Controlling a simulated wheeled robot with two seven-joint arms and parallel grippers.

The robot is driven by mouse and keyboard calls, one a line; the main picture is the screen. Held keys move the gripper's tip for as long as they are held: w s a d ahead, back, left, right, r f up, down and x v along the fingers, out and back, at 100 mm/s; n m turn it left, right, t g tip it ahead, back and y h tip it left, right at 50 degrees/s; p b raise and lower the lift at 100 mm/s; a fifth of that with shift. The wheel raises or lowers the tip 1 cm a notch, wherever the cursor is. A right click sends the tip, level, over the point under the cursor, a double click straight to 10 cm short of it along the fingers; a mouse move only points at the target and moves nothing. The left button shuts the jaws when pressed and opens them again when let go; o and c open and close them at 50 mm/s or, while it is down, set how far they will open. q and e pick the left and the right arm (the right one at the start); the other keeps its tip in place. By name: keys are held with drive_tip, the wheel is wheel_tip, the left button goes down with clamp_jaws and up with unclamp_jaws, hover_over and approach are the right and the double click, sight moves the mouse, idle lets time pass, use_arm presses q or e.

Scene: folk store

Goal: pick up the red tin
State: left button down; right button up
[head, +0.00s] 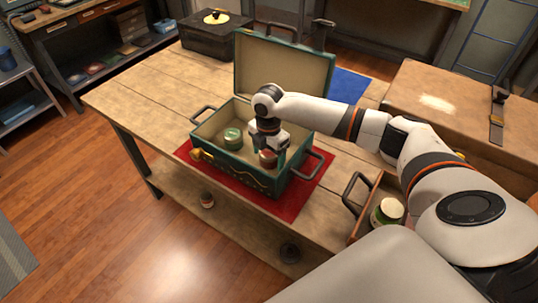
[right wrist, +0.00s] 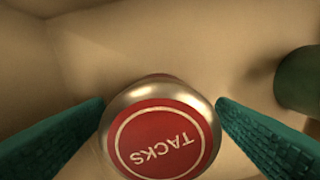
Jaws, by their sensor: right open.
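The red tin (head: 267,160), with a silver rim and a red lid marked TACKS (right wrist: 160,140), stands inside the open green case (head: 237,178). My right gripper (head: 269,148) reaches down into the case over the tin. In the right wrist view its two teal fingers stand apart, one on each side of the tin, with small gaps at the rim. Part of the tin is hidden by the gripper in the head view. My left gripper is not in view.
A green tin (head: 232,137) stands in the case left of the red tin; it also shows in the right wrist view (right wrist: 300,78). The case walls and raised lid (head: 283,72) surround the gripper. A wooden tray (head: 367,222) is at right.

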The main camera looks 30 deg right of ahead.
drive_tip(key=shift+f, duration=0.2)
drive_tip(key=c, duration=1.1)
